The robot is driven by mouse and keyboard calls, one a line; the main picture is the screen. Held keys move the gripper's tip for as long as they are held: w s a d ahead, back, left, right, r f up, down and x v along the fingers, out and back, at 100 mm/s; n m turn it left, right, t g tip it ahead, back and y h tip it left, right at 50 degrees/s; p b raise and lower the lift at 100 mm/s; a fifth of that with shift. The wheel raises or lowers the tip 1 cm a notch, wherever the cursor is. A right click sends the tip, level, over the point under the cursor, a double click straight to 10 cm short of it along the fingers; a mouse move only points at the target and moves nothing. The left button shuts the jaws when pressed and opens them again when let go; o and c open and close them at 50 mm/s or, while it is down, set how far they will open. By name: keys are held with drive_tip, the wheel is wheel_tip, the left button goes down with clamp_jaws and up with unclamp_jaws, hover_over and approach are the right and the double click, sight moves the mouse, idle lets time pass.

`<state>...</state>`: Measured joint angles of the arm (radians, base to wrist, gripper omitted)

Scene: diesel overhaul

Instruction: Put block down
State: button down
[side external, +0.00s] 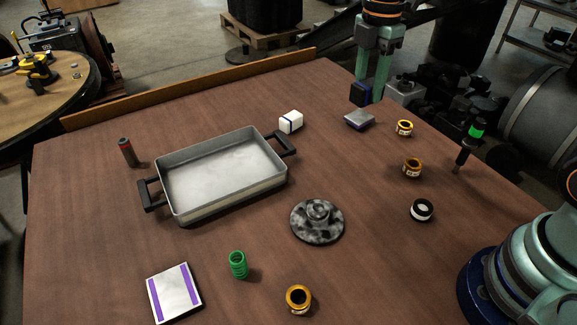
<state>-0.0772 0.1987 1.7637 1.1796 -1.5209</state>
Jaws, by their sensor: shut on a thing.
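My gripper (368,88) is at the back right of the table, pointing down with its green fingers. It is shut on a dark blue block (359,94). The block seems to be a little above the wooden table (250,270) or close to its surface; I cannot tell whether it touches. A flat grey and purple block (359,120) lies just in front of it. A white block with a dark band (290,121) stands further left, by the tray's right handle.
A grey metal tray (178,209) with black handles stands left of centre. A mottled disc (317,222), green spring (238,264), orange rings (299,299), a black ring (422,210) and a screwdriver (467,145) are spread around. A wooden ledge (190,91) lines the back.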

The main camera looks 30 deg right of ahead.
drive_tip(key=w+a+r, duration=0.2)
drive_tip(key=w+a, duration=0.6)
drive_tip(key=a, duration=0.1)
hover_over(261, 170)
drive_tip(key=f, duration=0.2)
wheel_tip(261, 170, down, 19)
drive_tip(key=shift+r, duration=0.1)
drive_tip(key=shift+f, duration=0.2)
drive_tip(key=shift+c, duration=2.1)
unclamp_jaws()
